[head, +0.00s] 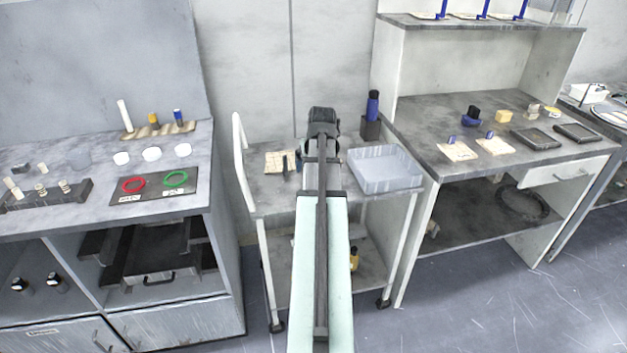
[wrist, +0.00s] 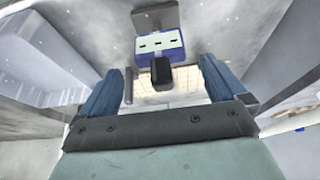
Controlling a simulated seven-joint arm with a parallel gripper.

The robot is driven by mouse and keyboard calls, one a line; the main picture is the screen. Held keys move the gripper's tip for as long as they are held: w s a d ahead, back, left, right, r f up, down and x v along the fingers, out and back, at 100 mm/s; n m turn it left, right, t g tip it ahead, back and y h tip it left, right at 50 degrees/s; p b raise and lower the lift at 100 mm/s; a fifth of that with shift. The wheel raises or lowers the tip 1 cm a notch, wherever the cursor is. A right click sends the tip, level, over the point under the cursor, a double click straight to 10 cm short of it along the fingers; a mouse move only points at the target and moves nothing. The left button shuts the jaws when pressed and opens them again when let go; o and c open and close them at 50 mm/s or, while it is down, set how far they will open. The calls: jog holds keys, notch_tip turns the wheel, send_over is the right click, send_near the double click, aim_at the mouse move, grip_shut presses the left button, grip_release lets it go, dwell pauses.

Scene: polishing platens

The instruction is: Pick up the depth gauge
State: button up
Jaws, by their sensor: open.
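In the wrist view, a blue block with a pale slotted face (wrist: 160,43) and a black knob-like part shows just beyond and between my fingers. It may be the depth gauge, but I cannot be sure. My gripper (wrist: 158,88) is open, with a dark blue finger at each side and nothing held between them. In the head view my arm covers the middle of the cart (head: 270,195) and hides most of my gripper and whatever lies under it.
A beige gridded sheet (head: 276,162) lies on the cart, left of my arm. A grey tray (head: 385,170) stands on its right. A blue bottle (head: 373,105) stands on a dark block behind. Benches with small parts flank the cart on both sides.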

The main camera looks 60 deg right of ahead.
jog(key=shift+x, duration=2.6)
jog(key=shift+c, duration=0.5)
jog(key=c, duration=1.1)
